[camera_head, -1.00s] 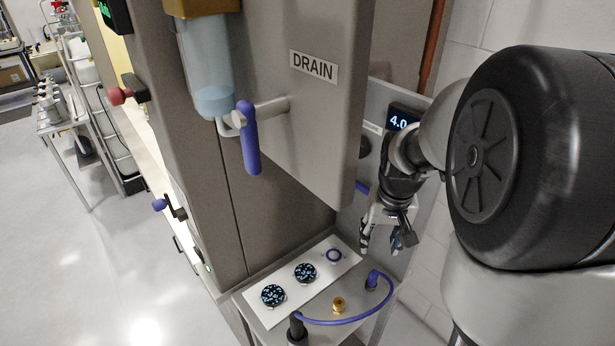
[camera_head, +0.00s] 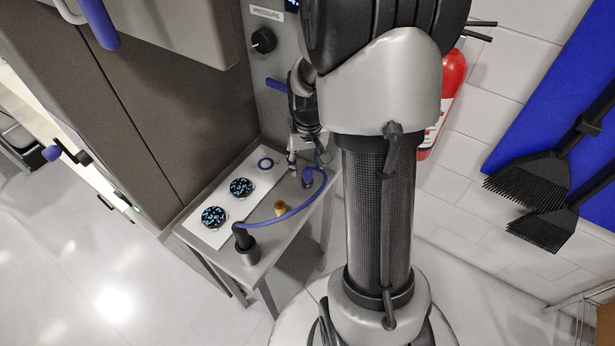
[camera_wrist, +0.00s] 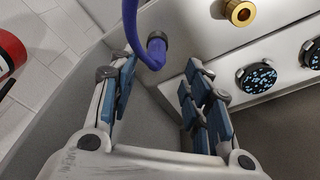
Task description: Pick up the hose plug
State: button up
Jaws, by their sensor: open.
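A blue-purple hose (camera_head: 283,217) arcs over the small grey side table. Its far end, the likely hose plug (camera_head: 308,178), sits upright on the tabletop at the back right. The near end (camera_head: 243,238) goes into a black and grey fitting. My gripper (camera_head: 304,160) is just behind and above the far hose end. In the wrist view, the plug (camera_wrist: 154,52) with its dark collar shows just beyond the fingertips, between the lines of the two fingers. My gripper (camera_wrist: 160,80) is open there, with nothing between its blue-padded fingers. Whether anything touches cannot be told.
A white panel (camera_head: 215,195) carries two patterned dark discs and a blue ring. The grey cabinet (camera_head: 170,110) rises behind the table. A fire extinguisher (camera_head: 453,100) hangs on the tiled wall at right.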

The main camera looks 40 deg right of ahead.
aim_at(308, 170)
jog(key=f, duration=0.1)
jog(key=f+b, duration=0.1)
jog(key=f, duration=0.1)
jog(key=f+b, duration=0.1)
jog(key=f, duration=0.1)
jog(key=shift+w+d, duration=0.15)
jog(key=shift+d, duration=0.25)
jog(key=shift+c, duration=0.5)
grip_shut()
